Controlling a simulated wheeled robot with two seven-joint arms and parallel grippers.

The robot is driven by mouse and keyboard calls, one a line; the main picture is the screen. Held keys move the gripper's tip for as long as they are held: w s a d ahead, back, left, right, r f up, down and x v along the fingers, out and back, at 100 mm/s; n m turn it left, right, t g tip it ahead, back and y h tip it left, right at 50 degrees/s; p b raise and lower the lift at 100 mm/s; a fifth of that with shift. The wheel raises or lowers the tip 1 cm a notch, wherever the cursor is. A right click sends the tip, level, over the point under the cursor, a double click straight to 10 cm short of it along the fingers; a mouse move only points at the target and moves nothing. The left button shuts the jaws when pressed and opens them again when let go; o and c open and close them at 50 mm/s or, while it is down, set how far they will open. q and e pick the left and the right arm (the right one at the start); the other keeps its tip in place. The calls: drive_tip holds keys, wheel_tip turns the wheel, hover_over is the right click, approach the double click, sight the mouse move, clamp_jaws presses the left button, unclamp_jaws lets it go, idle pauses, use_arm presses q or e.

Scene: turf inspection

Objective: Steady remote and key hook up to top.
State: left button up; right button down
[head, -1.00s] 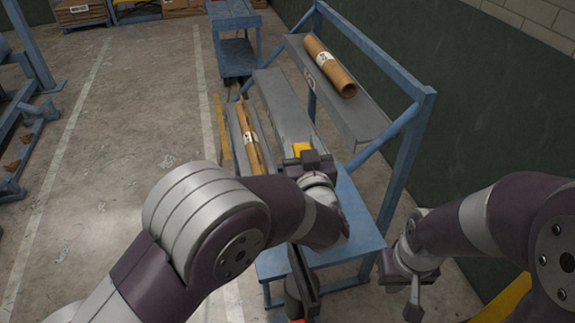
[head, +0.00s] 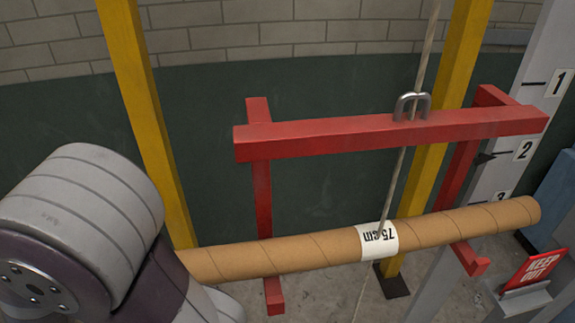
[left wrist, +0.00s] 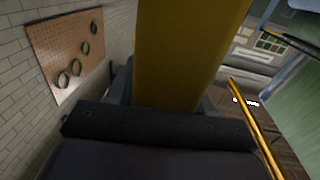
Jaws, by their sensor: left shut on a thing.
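In the left wrist view my left gripper (left wrist: 160,98) is shut on a large plain yellow object (left wrist: 190,45). A grey metal hook-like loop (head: 411,106) sits at the red crossbar (head: 330,135), beside a rope (head: 425,65). The rope runs down to a cardboard tube (head: 460,222) labelled 75 cm. The tube is slightly tilted, right end higher, below the crossbar. My right gripper is not in view.
Yellow posts (head: 143,110) stand behind the crossbar. A grey scale post (head: 535,110) with numbers 1, 2 and 3 is at right. A red KEEP OUT sign (head: 533,270) stands at lower right. The left wrist view shows a pegboard (left wrist: 65,50) with several rings.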

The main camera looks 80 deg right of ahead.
use_arm(q)
drive_tip(key=o, duration=1.3)
drive_tip(key=shift+o, duration=0.2)
drive_tip(key=v, duration=1.2)
